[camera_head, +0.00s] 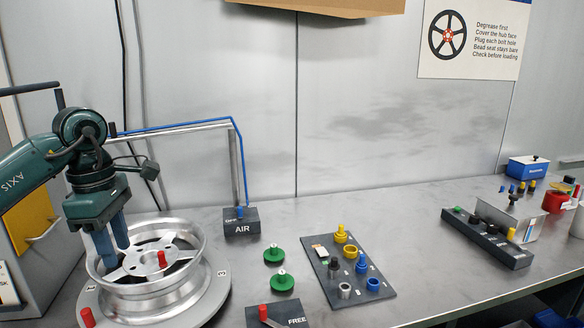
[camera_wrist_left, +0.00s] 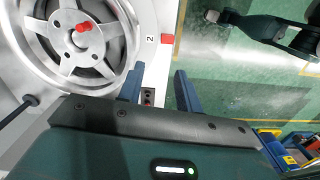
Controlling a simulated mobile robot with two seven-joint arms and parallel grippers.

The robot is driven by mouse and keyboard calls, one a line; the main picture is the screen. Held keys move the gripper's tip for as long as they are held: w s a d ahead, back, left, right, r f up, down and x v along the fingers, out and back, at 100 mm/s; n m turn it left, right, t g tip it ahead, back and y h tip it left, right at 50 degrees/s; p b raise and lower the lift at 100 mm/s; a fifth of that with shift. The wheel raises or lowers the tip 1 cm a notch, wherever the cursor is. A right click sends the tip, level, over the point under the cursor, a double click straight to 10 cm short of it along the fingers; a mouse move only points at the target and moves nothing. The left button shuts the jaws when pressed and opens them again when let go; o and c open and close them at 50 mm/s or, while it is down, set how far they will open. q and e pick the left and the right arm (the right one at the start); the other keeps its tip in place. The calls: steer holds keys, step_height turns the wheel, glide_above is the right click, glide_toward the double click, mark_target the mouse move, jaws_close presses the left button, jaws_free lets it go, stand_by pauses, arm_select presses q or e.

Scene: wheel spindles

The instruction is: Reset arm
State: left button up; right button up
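My left gripper (camera_head: 114,256) hangs over the left part of the silver wheel (camera_head: 192,244), fingers pointing down. In the left wrist view its two fingers (camera_wrist_left: 160,86) stand apart with nothing between them, so it is open and empty. The wheel (camera_wrist_left: 110,62) lies face up on a round numbered turntable (camera_head: 218,290). A red plug (camera_head: 162,259) stands upright on the wheel face, apart from the fingers. A dark arm part, probably of my right arm, crosses the top right of the left wrist view; its gripper cannot be made out clearly.
A red peg (camera_head: 87,317) is at the turntable's front edge. An AIR box (camera_head: 241,229) with a blue-edged frame stands behind the wheel. Green knobs (camera_head: 282,282), a FREE lever box (camera_head: 280,317) and a panel of coloured plugs (camera_head: 325,272) lie right. The bench's back middle is clear.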

arm_select(q)
steer(key=d+f+g+h, duration=0.2)
steer(key=d+f+h, duration=0.3)
steer(key=d+f, duration=0.5)
steer(key=s+d+r+n+t+h, duration=0.15)
steer(key=s+d+n+h, duration=0.25)
steer(key=d+n+h, duration=0.4)
steer(key=s+d+r+n+t+h, duration=0.1)
steer(key=s+d+n+t+h, duration=0.2)
steer(key=d+n+h, duration=0.55)
steer(key=w+a+f+n+t+y, duration=0.1)
steer(key=a+f+n+t+y, duration=0.2)
steer(key=f+n+t+y, duration=0.6)
steer(key=a+f+n+t+y, duration=0.25)
steer(key=n+t, duration=0.25)
steer(key=n, duration=0.8)
steer(key=s+a+f+n+g+y, duration=0.3)
steer(key=s+f+n, duration=0.2)
steer(key=f, duration=0.3)
steer(key=s+a+f+n+g+y, duration=0.3)
steer(key=s+f+n+y, duration=0.1)
steer(key=s+f+n, duration=0.2)
step_height(320, 180, down, 2)
steer(key=shift+s+f+p, duration=0.15)
steer(key=shift+s+p, duration=0.3)
steer(key=shift+s, duration=0.4)
